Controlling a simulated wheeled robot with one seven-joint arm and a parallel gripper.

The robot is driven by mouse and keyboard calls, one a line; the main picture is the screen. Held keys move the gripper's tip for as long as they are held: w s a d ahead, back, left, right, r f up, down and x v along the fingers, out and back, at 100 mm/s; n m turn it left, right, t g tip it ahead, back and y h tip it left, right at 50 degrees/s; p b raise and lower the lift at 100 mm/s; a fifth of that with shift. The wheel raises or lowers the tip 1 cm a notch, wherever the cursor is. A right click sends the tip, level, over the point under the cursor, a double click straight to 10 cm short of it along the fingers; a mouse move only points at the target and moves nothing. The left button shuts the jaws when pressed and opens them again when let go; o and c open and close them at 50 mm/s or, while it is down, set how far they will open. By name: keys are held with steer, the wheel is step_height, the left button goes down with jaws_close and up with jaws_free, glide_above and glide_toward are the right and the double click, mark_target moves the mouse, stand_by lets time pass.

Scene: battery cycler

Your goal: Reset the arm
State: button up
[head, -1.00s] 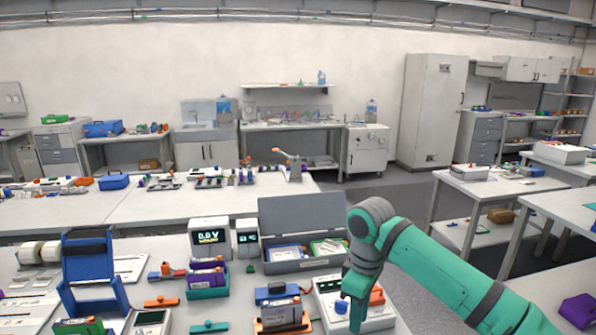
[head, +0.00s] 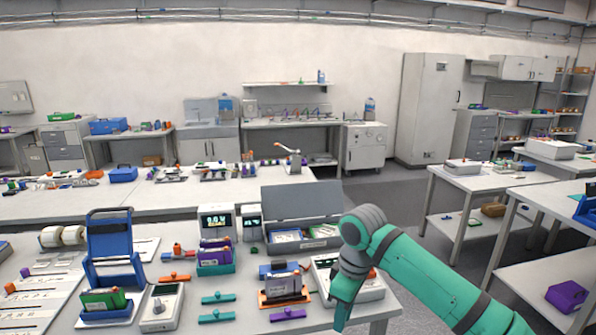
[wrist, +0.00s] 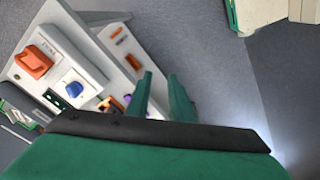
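My gripper (wrist: 158,97) shows in the wrist view with its two green fingers apart and nothing between them. It is over the right edge of the near bench, with grey floor showing past its fingertips. In the head view my green and grey arm reaches in from the lower right, bent at the wrist and pointing down. The gripper (head: 340,315) is at the bench's right front edge, beside a white device (head: 370,289). That device also shows in the wrist view (wrist: 60,50), with an orange part and a blue knob.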

steer(key=w+a+f+m+t+y, duration=0.15)
steer(key=a+t+y, duration=0.35)
steer(key=a, duration=1.1)
steer(key=w+a+f+m+t+y, duration=0.1)
steer(key=w+a+f+t+y, duration=0.35)
steer(key=a, duration=1.15)
steer(key=s+d+f+m+t+h, duration=0.4)
steer(key=s+f+m, duration=0.35)
steer(key=s, duration=0.55)
steer(key=s+d+f+m+t+h, duration=0.2)
steer(key=s+d+f+m+h, duration=0.2)
steer(key=s+d+f+m, duration=0.55)
steer(key=s+d+r+n+h, duration=0.1)
steer(key=s+d+n, duration=0.3)
steer(key=s, duration=0.9)
steer(key=s+d+r+n+h, duration=0.1)
steer(key=s+d+n, duration=0.3)
steer(key=s, duration=0.8)
steer(key=shift+s+r+g, duration=0.35)
steer(key=shift+s+r, duration=0.05)
steer(key=shift+r, duration=0.35)
